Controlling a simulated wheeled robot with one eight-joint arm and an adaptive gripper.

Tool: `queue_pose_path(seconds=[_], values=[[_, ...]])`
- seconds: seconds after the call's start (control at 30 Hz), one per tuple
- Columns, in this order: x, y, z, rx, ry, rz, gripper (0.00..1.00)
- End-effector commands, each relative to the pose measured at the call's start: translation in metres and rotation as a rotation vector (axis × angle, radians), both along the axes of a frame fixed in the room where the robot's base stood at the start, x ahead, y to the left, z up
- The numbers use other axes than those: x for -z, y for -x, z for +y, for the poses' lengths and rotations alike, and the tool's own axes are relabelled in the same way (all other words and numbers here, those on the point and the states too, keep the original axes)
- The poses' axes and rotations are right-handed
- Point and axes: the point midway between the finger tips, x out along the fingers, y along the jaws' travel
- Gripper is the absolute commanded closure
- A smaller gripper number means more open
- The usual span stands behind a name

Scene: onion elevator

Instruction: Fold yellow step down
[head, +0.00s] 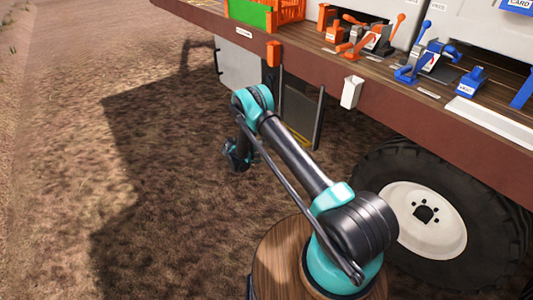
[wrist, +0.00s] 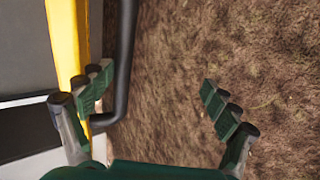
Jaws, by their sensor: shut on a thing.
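A yellow strip (wrist: 66,40), part of the step, runs down the left of the wrist view beside a grey panel. A dark bent bar (wrist: 125,60) runs alongside it and turns left at its lower end. My gripper (wrist: 155,95) has its fingers spread, with the bar between them, close against the left finger. Bare ground shows by the right finger. In the head view my gripper (head: 238,156) hangs low, left of a dark upright frame (head: 302,112) under the platform. A little yellow shows at the frame's foot; the rest is hidden by my arm.
The brown platform edge (head: 420,130) overhangs at the right, with orange and blue levers (head: 430,60) on top. A large wheel (head: 425,220) stands below it. The dirt ground (head: 130,200) at the left is clear.

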Motion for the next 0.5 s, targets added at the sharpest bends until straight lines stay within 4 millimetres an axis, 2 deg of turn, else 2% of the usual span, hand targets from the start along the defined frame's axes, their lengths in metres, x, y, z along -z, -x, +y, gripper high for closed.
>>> queue_pose_path(seconds=[0.03,0.07,0.1,0.13,0.5], values=[[0.012,0.022,0.029,-0.017,-0.034,0.032,0.34],[0.012,0.023,0.031,-0.017,-0.033,0.032,0.38],[0.011,0.024,0.033,-0.017,-0.033,0.032,0.53],[0.011,0.025,0.034,-0.017,-0.033,0.032,0.62],[0.007,0.036,0.050,-0.016,-0.030,0.027,0.62]])
